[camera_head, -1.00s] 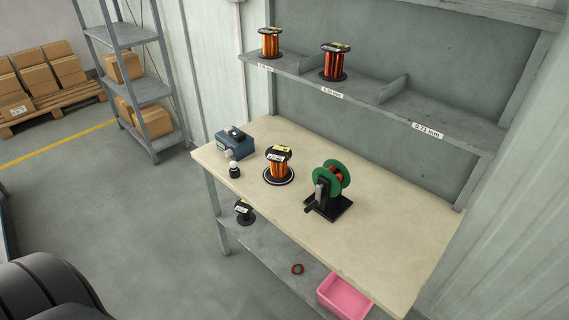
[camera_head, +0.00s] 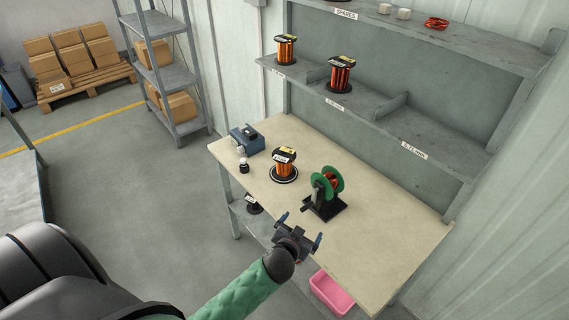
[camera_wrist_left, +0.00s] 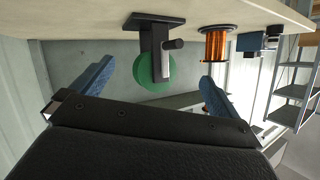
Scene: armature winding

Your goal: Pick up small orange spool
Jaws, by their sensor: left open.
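An orange spool (camera_head: 284,165) with black flanges and a pale label stands upright on a round base on the workbench. It also shows, upside down, in the left wrist view (camera_wrist_left: 215,45). A second orange spool (camera_head: 286,50) stands on the wall shelf, with a darker red-orange spool (camera_head: 340,74) to its right. I cannot tell which one the task calls small. My left gripper (camera_head: 300,229) is open and empty at the bench's front edge, below and right of the bench spool and apart from it. Its blue fingers (camera_wrist_left: 153,88) show in the wrist view. My right gripper is out of view.
A green-flanged winder (camera_head: 327,182) on a black stand is right of the bench spool. A blue device (camera_head: 246,140) and a small dark knob-like item (camera_head: 243,166) are left. A pink bin (camera_head: 332,292) sits below. The bench (camera_head: 385,232) is clear on the right.

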